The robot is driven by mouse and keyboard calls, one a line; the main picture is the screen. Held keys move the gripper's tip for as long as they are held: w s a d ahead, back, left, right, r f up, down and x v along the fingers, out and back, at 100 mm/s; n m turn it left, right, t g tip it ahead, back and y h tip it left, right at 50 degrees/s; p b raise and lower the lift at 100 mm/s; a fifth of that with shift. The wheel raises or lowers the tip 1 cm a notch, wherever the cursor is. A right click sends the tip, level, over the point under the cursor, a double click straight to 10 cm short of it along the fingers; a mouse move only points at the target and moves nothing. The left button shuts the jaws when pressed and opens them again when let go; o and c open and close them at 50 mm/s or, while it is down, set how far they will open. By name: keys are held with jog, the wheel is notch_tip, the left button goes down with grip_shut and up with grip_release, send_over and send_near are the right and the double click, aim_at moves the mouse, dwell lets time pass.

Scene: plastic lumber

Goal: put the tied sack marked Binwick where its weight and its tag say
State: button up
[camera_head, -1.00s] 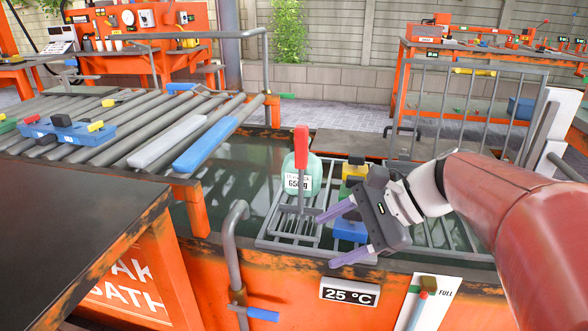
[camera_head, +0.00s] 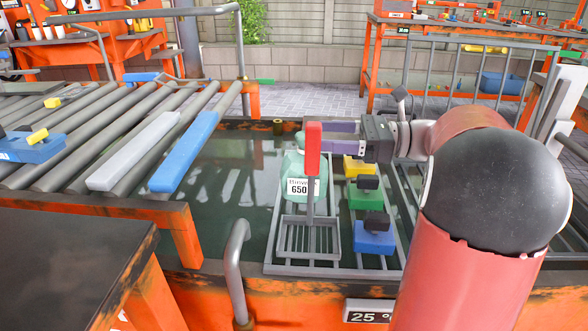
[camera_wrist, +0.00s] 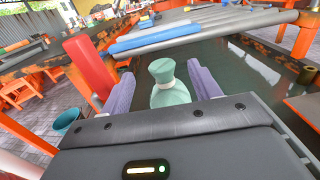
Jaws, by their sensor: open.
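The tied sack (camera_head: 294,170) is pale green with a white label reading something like "Binwick" and "650". It stands upright on a grey wire rack (camera_head: 297,252) over the bath. In the wrist view the sack's tied neck (camera_wrist: 164,78) shows between my fingers. My gripper (camera_head: 318,138) is open, its purple fingers reaching left at the height of the sack's top. In the wrist view the gripper (camera_wrist: 160,90) has one finger on each side of the sack, with gaps visible. A red upright handle (camera_head: 313,148) partly hides the sack and the fingertips.
Yellow, green and blue (camera_head: 373,240) blocks stand on the rack right of the sack. A roller conveyor (camera_head: 110,130) with white and blue bars lies left. A bent grey rail (camera_head: 235,270) stands in front. Dark water (camera_head: 228,185) lies between conveyor and rack.

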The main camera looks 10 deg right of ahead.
aim_at(296, 135)
jog(key=x, duration=0.7)
jog(key=shift+w+f, duration=0.1)
jog(key=shift+f, duration=0.15)
jog(key=shift+c, duration=0.4)
grip_shut()
